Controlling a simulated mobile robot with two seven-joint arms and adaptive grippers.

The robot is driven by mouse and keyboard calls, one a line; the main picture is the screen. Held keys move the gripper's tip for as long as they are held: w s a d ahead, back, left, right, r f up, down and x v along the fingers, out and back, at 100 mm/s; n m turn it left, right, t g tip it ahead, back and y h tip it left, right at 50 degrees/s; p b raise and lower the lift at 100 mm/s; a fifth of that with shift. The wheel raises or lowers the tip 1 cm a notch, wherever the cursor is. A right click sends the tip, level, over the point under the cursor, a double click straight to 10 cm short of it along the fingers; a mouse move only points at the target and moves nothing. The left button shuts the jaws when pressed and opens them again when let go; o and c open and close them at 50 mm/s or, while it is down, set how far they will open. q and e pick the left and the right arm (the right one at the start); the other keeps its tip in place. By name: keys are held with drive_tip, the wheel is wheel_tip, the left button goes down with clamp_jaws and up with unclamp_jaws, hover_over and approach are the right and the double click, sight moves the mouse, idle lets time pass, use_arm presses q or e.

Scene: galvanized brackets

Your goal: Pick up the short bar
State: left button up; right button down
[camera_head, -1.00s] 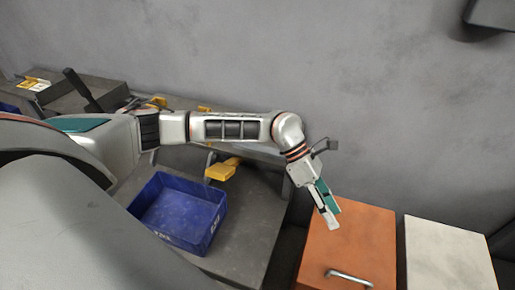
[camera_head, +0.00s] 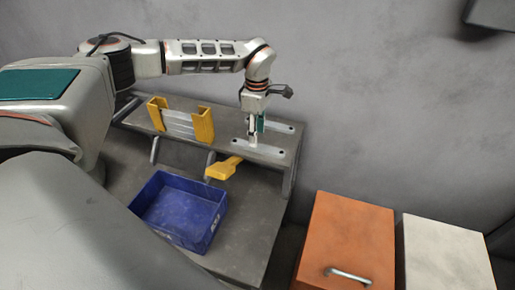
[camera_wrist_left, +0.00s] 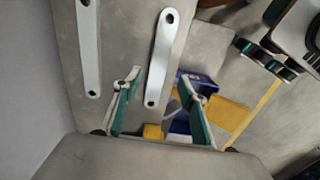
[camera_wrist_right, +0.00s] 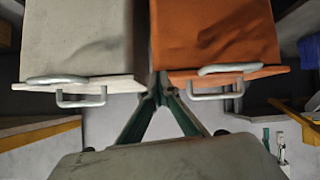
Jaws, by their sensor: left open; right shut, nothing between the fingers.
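Two flat grey metal bars with a hole at each end lie on the raised shelf. The front bar (camera_head: 270,152) shows whole in the left wrist view (camera_wrist_left: 158,60); the rear bar (camera_head: 282,128) is cut off by the top edge there (camera_wrist_left: 90,50). I cannot tell for sure which is shorter. My left gripper (camera_head: 256,137) points down, open and empty, above the front bar. In the left wrist view its fingers (camera_wrist_left: 160,78) stand either side of that bar's near end, apart from it. My right gripper (camera_wrist_right: 160,92) is shut and empty, in its wrist view only.
A yellow bracket holder (camera_head: 203,124) with metal strips stands left on the shelf (camera_head: 228,126). A yellow object (camera_head: 221,169) lies at the shelf's front. A blue bin (camera_head: 158,228) stands below on the bench. Orange (camera_head: 352,230) and white (camera_head: 445,250) cabinets stand at right.

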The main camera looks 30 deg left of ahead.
sight(258, 146)
use_arm(q)
drive_tip(key=f, duration=0.5)
drive_tip(key=shift+w, duration=0.2)
drive_tip(key=shift+c, duration=0.4)
clamp_jaws()
